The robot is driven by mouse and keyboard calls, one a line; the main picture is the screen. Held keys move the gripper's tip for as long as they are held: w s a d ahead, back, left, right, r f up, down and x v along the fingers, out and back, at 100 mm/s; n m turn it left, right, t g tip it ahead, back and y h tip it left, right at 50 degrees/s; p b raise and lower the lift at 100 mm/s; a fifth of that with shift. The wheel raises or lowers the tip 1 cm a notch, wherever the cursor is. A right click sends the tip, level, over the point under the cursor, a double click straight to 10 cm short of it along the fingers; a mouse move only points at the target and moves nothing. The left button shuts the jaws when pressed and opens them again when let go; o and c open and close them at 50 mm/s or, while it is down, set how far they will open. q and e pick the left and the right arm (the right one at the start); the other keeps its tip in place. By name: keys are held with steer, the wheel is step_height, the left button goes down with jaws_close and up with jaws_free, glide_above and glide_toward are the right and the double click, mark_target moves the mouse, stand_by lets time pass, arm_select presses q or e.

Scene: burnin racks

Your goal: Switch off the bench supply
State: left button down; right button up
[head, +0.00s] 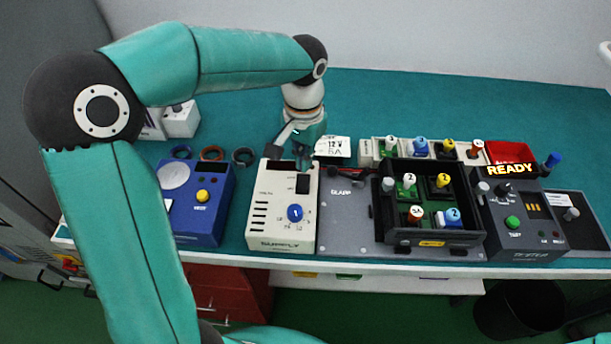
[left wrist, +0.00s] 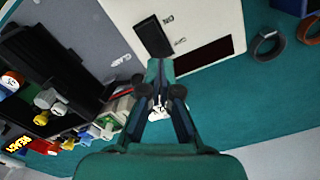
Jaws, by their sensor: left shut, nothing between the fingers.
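The bench supply (head: 265,222) is a cream box labelled SUPPLY, with a blue knob (head: 295,213), a dark display and a black rocker switch (head: 303,185). The switch (left wrist: 153,38) and the dark display (left wrist: 203,55) also show in the left wrist view; no digits show on the display. My left gripper (head: 303,164) is shut and empty, over the back end of the supply, close to the switch. In the left wrist view its fingertips (left wrist: 159,66) are near the switch's end; I cannot tell whether they touch. Which way the rocker is tipped is unclear. My right gripper is out of view.
A blue box with a yellow button (head: 202,196) stands left of the supply. A grey clamp plate (head: 345,220) and a black tray (head: 398,234) of coloured parts lie to the right, then a tester (head: 513,245) reading READY. Cable rings (head: 212,153) lie behind the blue box.

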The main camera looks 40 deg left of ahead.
mark_target(304, 176)
arm_select(q)
steer(key=shift+r+p, duration=1.5)
steer(key=shift+r, duration=0.6)
